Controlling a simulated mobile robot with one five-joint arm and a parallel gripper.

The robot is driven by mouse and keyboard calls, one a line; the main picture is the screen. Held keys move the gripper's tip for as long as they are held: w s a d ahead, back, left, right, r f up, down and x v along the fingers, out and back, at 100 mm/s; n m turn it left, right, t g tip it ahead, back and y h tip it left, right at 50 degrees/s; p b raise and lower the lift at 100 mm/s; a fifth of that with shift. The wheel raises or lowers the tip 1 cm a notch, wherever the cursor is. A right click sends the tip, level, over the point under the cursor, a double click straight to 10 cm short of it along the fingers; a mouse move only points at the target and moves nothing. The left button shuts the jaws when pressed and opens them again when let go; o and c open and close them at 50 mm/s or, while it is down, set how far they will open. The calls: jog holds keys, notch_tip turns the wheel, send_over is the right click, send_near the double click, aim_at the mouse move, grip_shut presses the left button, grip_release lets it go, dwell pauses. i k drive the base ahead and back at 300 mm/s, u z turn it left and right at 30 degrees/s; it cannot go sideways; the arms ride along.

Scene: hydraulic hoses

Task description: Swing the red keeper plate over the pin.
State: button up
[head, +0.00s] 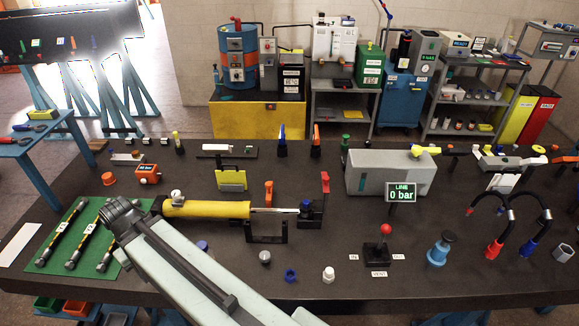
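The red keeper plate (325,183) stands upright at the right end of the yellow cylinder (207,209), on a black end block (313,214). A small dark-blue pin head (306,205) shows at the block, just left of and below the plate. The plate appears raised and not lying across the pin. The fine contact between plate and block is too small to tell. My pale arm reaches from the bottom centre up to the left, ending in a dark joint at the cylinder's left. No gripper fingers can be made out.
A grey box (378,172) and a LINE 0 bar display (401,193) stand right of the plate. A red-knobbed lever (384,232) is in front of them. An orange clip (269,192) stands behind the rod. A green mat (48,262) with hoses lies left.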

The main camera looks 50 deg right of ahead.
aim_at(324, 179)
jog(key=k, duration=0.95)
jog(key=z, duration=3.1)
jog(key=k, duration=0.95)
jog(key=u, duration=1.25)
jog(key=i, duration=1)
